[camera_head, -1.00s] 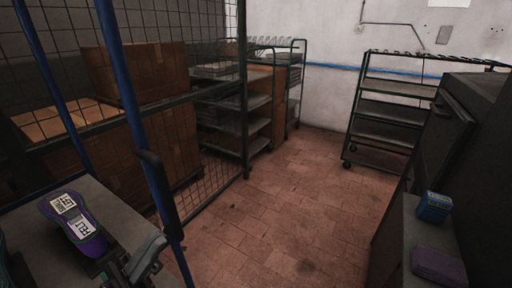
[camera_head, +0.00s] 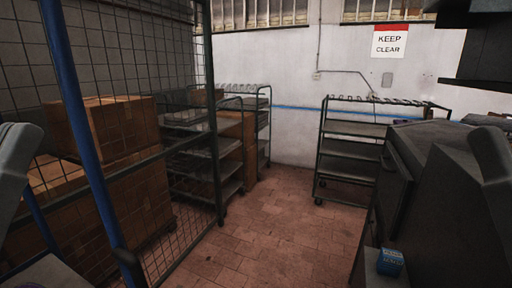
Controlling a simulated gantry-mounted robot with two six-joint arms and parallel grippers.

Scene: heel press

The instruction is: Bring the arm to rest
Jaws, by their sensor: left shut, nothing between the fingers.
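A grey part of my left arm, at the gripper end (camera_head: 14,165), stands upright at the left edge of the head view. My left gripper is shut with nothing in it, and its fingertips are not clearly seen. It is apart from the boxes and the cage. A matching grey part of my right arm (camera_head: 492,165) shows at the right edge, in front of the dark machine. My right gripper's fingers are not in view.
A blue post (camera_head: 78,130) and mesh cage with cardboard boxes (camera_head: 115,125) stand on the left. A wheeled rack (camera_head: 350,150) stands at the back. The dark machine (camera_head: 430,220) and a small blue box (camera_head: 390,262) are on the right. The tiled floor (camera_head: 275,225) between is clear.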

